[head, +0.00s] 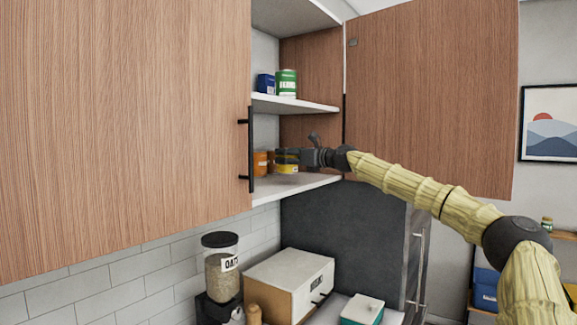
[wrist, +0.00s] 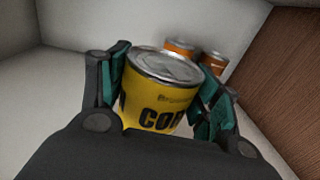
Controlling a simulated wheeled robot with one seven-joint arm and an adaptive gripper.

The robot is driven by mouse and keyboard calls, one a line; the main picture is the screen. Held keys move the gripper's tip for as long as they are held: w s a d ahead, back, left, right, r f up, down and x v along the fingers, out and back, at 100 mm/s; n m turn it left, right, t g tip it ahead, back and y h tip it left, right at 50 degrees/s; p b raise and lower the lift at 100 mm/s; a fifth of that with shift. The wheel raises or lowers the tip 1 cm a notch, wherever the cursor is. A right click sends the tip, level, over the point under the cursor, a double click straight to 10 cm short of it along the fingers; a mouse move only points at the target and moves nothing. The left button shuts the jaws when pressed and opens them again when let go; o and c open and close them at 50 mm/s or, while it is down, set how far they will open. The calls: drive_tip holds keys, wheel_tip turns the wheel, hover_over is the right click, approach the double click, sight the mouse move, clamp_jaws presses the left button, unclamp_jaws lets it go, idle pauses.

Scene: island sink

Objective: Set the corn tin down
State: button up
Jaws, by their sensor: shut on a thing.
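The corn tin (wrist: 157,97) is yellow with dark lettering and a silver lid. My gripper (wrist: 165,95) is shut on it, with one finger on each side in the wrist view. In the head view my gripper (head: 283,159) reaches into the open wall cupboard, and the yellow tin (head: 288,168) shows partly behind it. The tin is over the lower shelf (head: 300,184), close to its surface. I cannot tell whether its base touches the shelf.
Orange tins (head: 260,163) stand beside the corn tin; two show behind it in the wrist view (wrist: 179,47). A green tin (head: 286,83) and a blue box (head: 266,84) sit on the shelf above (head: 300,104). The open cupboard door (head: 430,100) is at right.

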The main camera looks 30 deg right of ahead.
sight(296, 166)
drive_tip(key=shift+d+f+p, duration=0.15)
drive_tip(key=shift+f+p, duration=0.65)
drive_tip(key=shift+f, duration=0.9)
drive_tip(key=o, duration=1.4)
drive_tip(key=shift+a, duration=0.2)
